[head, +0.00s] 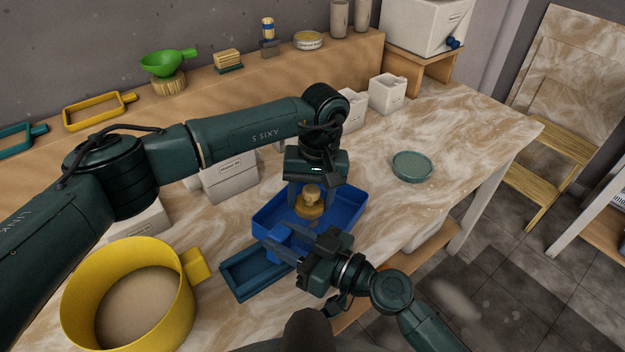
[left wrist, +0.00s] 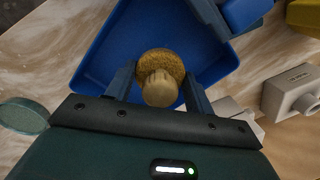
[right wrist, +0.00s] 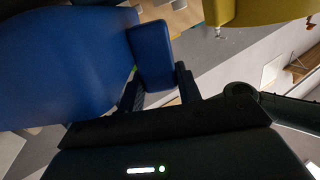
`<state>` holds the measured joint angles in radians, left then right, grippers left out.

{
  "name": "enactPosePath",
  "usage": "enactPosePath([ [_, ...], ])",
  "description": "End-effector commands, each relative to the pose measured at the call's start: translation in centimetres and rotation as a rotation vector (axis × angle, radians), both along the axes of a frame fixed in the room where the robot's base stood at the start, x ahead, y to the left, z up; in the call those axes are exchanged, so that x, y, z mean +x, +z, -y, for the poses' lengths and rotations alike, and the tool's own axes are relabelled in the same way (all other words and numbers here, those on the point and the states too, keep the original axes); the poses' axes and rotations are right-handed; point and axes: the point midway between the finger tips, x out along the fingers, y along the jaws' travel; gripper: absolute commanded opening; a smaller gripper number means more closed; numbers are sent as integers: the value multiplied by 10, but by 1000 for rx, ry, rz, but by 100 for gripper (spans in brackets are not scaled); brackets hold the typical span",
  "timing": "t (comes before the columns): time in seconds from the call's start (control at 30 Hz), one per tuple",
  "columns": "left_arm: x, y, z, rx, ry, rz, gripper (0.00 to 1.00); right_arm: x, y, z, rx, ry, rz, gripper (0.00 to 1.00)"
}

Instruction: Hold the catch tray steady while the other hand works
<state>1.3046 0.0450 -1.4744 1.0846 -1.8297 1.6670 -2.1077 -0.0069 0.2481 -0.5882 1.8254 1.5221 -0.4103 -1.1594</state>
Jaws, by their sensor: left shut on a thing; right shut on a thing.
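The blue catch tray (head: 262,213) sits on the marble-patterned table; its wide inner floor also shows in the left wrist view (left wrist: 115,40). My right gripper (head: 279,246) is shut on the tray's blue handle block at its near side, and the handle (right wrist: 151,52) shows between the fingers in the right wrist view. My left gripper (head: 311,197) is above the tray, shut on a round golden-brown piece with a pale knob (head: 312,190). The knob (left wrist: 160,90) is between its fingers in the left wrist view. Whether the piece touches the tray floor is unclear.
A dark blue shallow tray (head: 238,284) lies just in front of the catch tray. A large yellow pot (head: 175,310) stands at the near left. A green round dish (head: 412,167) lies to the right, with clear table around it. White boxes (head: 388,94) stand behind.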

Motion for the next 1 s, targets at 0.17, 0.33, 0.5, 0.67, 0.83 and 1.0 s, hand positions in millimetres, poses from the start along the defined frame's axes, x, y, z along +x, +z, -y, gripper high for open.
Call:
enactPosePath([
  [0.17,-3,-26,-3,0,1,-3,35,0,0,0,0,0,0,0],
  [0.33,9,-38,4,1,4,0,35,0,0,0,0,0,0,0],
  [0.5,26,-42,14,0,4,0,35,0,0,0,-1,0,-1,0],
  [0.67,35,-45,19,1,2,0,35,0,0,0,1,0,-1,0],
  [0.83,40,-46,22,0,0,1,35,0,0,0,1,0,-1,0],
  [1.0,41,-47,22,1,1,1,35,0,0,0,1,0,-1,0],
])
